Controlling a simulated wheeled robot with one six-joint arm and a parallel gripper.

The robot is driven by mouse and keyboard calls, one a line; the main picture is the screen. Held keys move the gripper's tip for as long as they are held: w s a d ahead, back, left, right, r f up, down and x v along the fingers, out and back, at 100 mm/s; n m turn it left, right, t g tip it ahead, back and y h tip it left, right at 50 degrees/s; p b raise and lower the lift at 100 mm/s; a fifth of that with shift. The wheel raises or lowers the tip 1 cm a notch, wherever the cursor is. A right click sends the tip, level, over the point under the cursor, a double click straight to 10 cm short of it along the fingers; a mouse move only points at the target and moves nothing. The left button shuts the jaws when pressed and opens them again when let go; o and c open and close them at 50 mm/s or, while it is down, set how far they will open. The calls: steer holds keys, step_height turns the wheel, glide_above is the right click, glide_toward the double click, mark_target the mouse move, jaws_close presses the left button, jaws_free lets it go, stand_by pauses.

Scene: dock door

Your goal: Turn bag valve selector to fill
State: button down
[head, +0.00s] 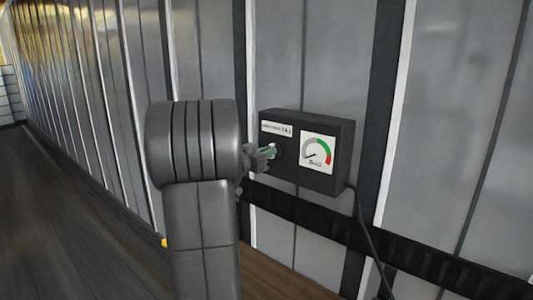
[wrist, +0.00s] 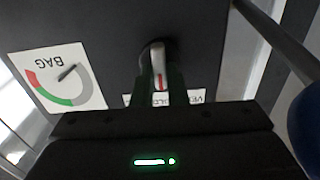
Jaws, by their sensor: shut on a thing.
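The bag valve selector (wrist: 158,62) is a small lever with a red mark on a round base, on the front of a dark control box (head: 343,150). My gripper (head: 266,154) reaches the box from the left in the head view. In the wrist view my gripper (wrist: 160,85) has its dark fingers closed around the selector lever. A label strip (head: 276,129) sits above the selector; in the wrist view it is upside down and partly covered by my fingers. A gauge marked BAG (wrist: 62,80) has a needle, a green arc and a red section.
The box hangs on a ribbed grey metal wall (head: 440,110). A cable (head: 366,235) runs down from its right side. A dark horizontal rail (head: 420,255) crosses the wall below. Open floor (head: 70,220) lies to the left.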

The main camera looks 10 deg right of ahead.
steer(key=shift+m, duration=0.3)
steer(key=m+b, duration=0.1)
steer(key=m, duration=0.8)
steer(key=shift+s+d+f+b, duration=0.15)
steer(key=shift+b, duration=0.2)
steer(key=shift+m, duration=0.3)
steer(key=c, duration=1.4)
jaws_free()
steer(key=shift+c, duration=0.2)
steer(key=b+v, duration=0.2)
steer(key=v, duration=1.1)
steer(key=shift+s+a+b, duration=0.25)
steer(key=shift+a+b, duration=0.05)
steer(key=shift+b, duration=0.1)
